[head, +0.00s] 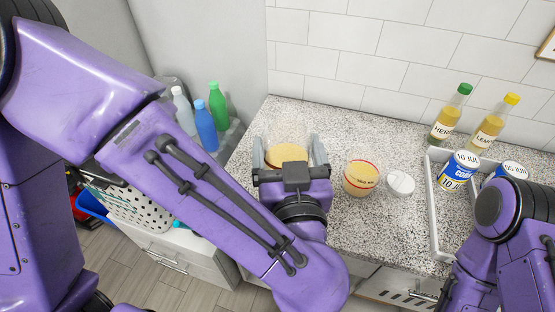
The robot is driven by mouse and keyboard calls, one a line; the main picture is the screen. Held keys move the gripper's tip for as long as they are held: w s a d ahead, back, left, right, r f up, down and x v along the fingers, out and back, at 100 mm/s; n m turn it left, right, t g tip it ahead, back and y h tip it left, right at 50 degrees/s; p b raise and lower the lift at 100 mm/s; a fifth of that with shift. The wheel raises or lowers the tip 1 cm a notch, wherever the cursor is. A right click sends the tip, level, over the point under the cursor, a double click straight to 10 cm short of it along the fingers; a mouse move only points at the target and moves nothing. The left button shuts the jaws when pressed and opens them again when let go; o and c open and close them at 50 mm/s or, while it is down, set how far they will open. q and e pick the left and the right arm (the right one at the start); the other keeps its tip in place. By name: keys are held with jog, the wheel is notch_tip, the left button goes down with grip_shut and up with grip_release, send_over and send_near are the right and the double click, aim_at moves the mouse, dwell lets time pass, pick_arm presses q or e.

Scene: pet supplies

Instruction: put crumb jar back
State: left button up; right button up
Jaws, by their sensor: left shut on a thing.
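A clear jar (287,153) with tan crumbs in its lower part stands at the back left of the speckled counter. My left gripper (289,142) is shut on this jar, with one grey finger on each side of it. The gripper body hides the near, lower side of the jar, so I cannot tell whether it touches the counter. My right arm comes in at the lower right, but its gripper is not in view.
A clear cup (360,178) with tan contents and a red line stands right of my left gripper, beside a white round lid (400,184). A grey tray (437,215) holds blue-labelled cans (459,171). Two bottles (450,115) stand behind it. The counter's middle front is clear.

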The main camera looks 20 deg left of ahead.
pick_arm(q)
jog(key=shift+s+r, duration=0.3)
jog(key=shift+s, duration=0.6)
jog(key=w+a+f+p, duration=0.1)
jog(key=w+a+f, duration=0.2)
jog(key=w+f, duration=0.3)
jog(key=w+a+f+p, duration=0.2)
jog(key=w+a+f, duration=0.1)
jog(key=w+f, duration=0.4)
jog(key=shift+a, duration=0.35)
pick_arm(e)
jog(key=r, duration=0.1)
jog(key=s+r, duration=0.1)
jog(key=r, duration=0.1)
jog(key=shift+r, duration=0.3)
pick_arm(q)
jog(key=o, duration=1.6)
jog(key=shift+o, duration=0.2)
jog(key=b+v, duration=0.1)
jog(key=v, duration=0.1)
jog(key=f+b+v, duration=0.1)
jog(key=b+v, duration=0.1)
jog(key=v, duration=0.4)
jog(key=b+v, duration=0.1)
jog(key=v, duration=0.1)
jog(key=shift+s+r, duration=0.25)
jog(key=shift+s, duration=0.1)
pick_arm(e)
notch_tip(320, 180, down, 4)
jog(key=shift+f, duration=0.15)
